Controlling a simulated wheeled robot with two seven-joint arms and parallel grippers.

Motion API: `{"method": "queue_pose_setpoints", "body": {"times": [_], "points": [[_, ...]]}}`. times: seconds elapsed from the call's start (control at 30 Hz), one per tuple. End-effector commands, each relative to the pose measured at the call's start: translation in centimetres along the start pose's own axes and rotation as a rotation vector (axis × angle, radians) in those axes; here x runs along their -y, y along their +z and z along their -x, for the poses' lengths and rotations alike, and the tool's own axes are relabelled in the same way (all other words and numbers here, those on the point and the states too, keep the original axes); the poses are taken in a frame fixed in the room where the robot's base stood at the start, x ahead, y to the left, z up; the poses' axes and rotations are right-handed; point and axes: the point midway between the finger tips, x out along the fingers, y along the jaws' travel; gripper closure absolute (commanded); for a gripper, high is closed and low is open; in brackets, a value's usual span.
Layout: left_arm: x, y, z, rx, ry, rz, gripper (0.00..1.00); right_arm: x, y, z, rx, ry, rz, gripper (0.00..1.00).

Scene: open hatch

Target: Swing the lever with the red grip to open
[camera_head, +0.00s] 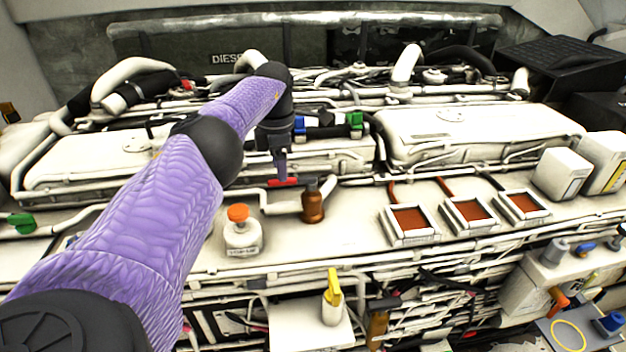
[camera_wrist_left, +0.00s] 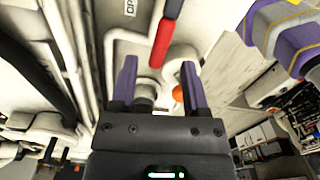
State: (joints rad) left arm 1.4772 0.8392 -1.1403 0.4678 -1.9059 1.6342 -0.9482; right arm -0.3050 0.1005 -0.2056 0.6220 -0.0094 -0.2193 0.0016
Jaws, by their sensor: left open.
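The lever's red grip (camera_head: 284,182) shows as a short red bar at mid-height in the head view, just beneath my left gripper (camera_head: 281,168). In the left wrist view the red grip (camera_wrist_left: 162,42) slants down between the two purple fingertips of my left gripper (camera_wrist_left: 158,64). The left gripper is open, with a finger on each side of the grip's lower end. I cannot tell whether either finger touches it. My right gripper is in neither view.
A brown fitting (camera_head: 312,205) stands just right of the grip. A white pot with an orange cap (camera_head: 239,214) stands below left. Pipes run behind. Square red-brown panels (camera_head: 410,219) line the ledge to the right. A yellow-handled valve (camera_head: 333,288) is lower down.

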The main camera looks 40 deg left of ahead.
Motion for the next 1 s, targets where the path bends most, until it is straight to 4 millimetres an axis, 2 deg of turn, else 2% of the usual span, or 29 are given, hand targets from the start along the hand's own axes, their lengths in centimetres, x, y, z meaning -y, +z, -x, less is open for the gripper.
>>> {"method": "queue_pose_setpoints", "body": {"times": [0.03, 0.5, 1.0], "points": [[0.0, 0.0, 1.1, 0.001, 0.001, 0.000, 0.41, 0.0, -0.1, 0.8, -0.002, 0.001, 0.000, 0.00], [0.0, 0.0, 6.1, 0.000, 0.000, 0.002, 0.41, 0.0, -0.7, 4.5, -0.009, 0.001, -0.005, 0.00], [0.0, 0.0, 6.4, -0.001, 0.000, 0.001, 0.41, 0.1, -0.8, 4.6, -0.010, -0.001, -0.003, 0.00]]}}
